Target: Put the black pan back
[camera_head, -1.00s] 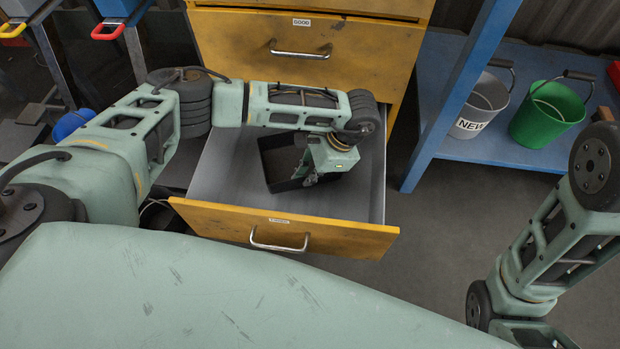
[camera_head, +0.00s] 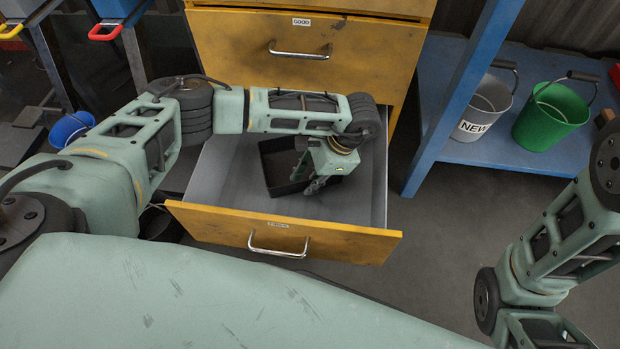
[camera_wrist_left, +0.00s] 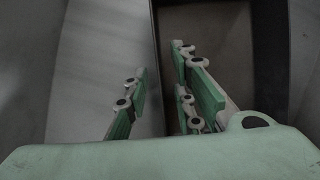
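The black pan (camera_head: 279,180), a square dark tray, lies in the open yellow drawer (camera_head: 210,219) with its grey inside. My left gripper (camera_head: 312,184) points down at the pan's right side. In the left wrist view its two fingers (camera_wrist_left: 160,100) are apart. The pan's dark wall (camera_wrist_left: 158,60) shows between them, with one finger on the pan's inner side and the other over the grey drawer floor. I see no contact on both sides. Part of the pan is hidden by my left gripper. My right gripper is out of view.
A closed drawer labelled GOOD (camera_head: 235,45) is above the open one. A blue shelf (camera_head: 470,150) at the right holds a grey bucket (camera_head: 484,105) and a green bucket (camera_head: 550,115). The drawer floor right of the pan is bare.

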